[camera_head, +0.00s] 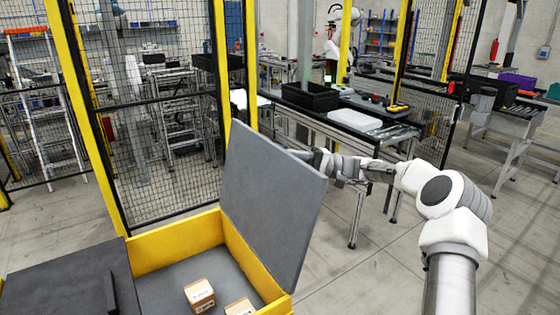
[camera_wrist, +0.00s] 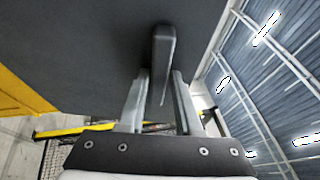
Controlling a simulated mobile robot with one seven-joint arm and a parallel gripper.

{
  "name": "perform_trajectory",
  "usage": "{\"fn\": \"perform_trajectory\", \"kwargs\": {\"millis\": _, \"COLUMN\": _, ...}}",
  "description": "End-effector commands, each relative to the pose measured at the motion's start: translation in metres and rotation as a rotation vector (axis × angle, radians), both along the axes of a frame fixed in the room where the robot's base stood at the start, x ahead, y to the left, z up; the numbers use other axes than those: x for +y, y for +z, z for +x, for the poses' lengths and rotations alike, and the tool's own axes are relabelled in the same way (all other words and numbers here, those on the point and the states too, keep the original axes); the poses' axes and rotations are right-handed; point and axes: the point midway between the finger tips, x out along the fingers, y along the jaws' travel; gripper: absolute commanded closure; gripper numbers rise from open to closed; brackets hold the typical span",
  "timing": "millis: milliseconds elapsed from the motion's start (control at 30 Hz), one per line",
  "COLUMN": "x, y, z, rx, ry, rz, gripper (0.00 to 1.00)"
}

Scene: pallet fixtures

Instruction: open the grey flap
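The grey flap (camera_head: 272,200) stands raised on the right side of a yellow box (camera_head: 180,244), steeply tilted, with its inner face toward the head camera. My gripper (camera_head: 318,160) is at the flap's far side, partly hidden by its upper right edge. In the wrist view the flap's outer face (camera_wrist: 85,50) fills the upper left, with a dark bar handle (camera_wrist: 163,50) standing out from it. My gripper's fingers (camera_wrist: 160,85) lie on either side of this handle, and the gripper appears shut on it.
Two small cartons (camera_head: 200,295) (camera_head: 240,307) show inside the open box. A second, darker flap (camera_head: 60,283) with a bar handle lies flat at the left. A yellow-framed mesh fence (camera_head: 160,110) and a workbench (camera_head: 345,130) stand behind. Floor at the right is clear.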

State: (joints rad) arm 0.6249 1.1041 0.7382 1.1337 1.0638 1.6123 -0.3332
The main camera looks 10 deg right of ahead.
Motion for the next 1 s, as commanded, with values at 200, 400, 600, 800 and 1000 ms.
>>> {"fn": "perform_trajectory", "kwargs": {"millis": 200, "x": 0.0, "y": 0.0, "z": 0.0, "rx": 0.0, "ry": 0.001, "rz": -0.001, "gripper": 0.45}}
{"fn": "perform_trajectory", "kwargs": {"millis": 400, "x": -0.001, "y": -0.001, "z": 0.0, "rx": 0.0, "ry": 0.0, "rz": -0.001, "gripper": 0.45}}
{"fn": "perform_trajectory", "kwargs": {"millis": 600, "x": -0.024, "y": -0.008, "z": 0.002, "rx": 0.0, "ry": -0.003, "rz": 0.0, "gripper": 0.45}}
{"fn": "perform_trajectory", "kwargs": {"millis": 800, "x": -0.069, "y": -0.018, "z": 0.005, "rx": -0.001, "ry": -0.004, "rz": 0.0, "gripper": 0.45}}
{"fn": "perform_trajectory", "kwargs": {"millis": 1000, "x": -0.106, "y": -0.025, "z": 0.007, "rx": -0.002, "ry": -0.002, "rz": 0.0, "gripper": 0.45}}
